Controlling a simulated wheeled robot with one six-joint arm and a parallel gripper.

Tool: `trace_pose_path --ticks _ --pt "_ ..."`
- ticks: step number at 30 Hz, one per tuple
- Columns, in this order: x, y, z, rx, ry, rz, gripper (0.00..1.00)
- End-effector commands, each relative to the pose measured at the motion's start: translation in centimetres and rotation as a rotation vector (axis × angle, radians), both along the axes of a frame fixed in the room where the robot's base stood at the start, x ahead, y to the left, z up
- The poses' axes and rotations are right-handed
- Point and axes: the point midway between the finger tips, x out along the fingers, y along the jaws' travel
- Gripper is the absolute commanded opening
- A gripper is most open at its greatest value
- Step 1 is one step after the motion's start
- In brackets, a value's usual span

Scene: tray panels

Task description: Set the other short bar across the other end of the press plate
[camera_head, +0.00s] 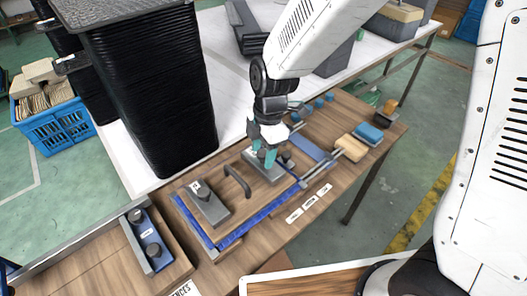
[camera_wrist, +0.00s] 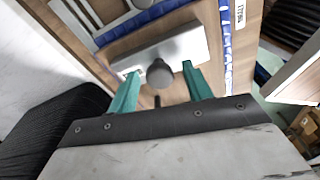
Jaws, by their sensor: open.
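The press plate (camera_head: 233,205) is a wooden board with a dark arched handle (camera_head: 238,180) and blue material along its edges. One short grey bar (camera_head: 212,210) with a knob lies across its left end. The other short bar (camera_head: 256,169) lies at the right end, partly hidden by my gripper (camera_head: 265,157). In the wrist view this bar (camera_wrist: 186,43) has a round dark knob (camera_wrist: 160,74). My gripper (camera_wrist: 161,70) is open, its teal fingers on either side of the knob with gaps showing. I cannot tell whether the bar rests fully flat.
A tall stack of black trays (camera_head: 150,90) stands behind left. A blue holder with dark knobs (camera_head: 148,240) is at the front left. A tan block (camera_head: 351,147) and a blue block (camera_head: 369,133) lie to the right. White labels (camera_head: 309,203) line the front edge.

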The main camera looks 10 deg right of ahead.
Motion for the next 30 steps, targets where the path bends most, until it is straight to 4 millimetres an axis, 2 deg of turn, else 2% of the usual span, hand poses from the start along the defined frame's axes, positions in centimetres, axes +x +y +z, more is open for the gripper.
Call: trace_pose_path --ticks 9,15,19,26,30 --pt "0.4 -0.7 6.7 0.003 -0.006 -0.001 0.5" --pt "0.5 -1.1 10.0 0.001 -0.005 0.0 0.5" --pt "0.6 -1.3 11.0 0.0 -0.003 0.0 0.5" --pt "0.5 -1.4 11.4 -0.001 -0.001 -0.004 0.5" --pt "-0.3 -3.1 12.8 -0.004 -0.003 -0.12 0.5"
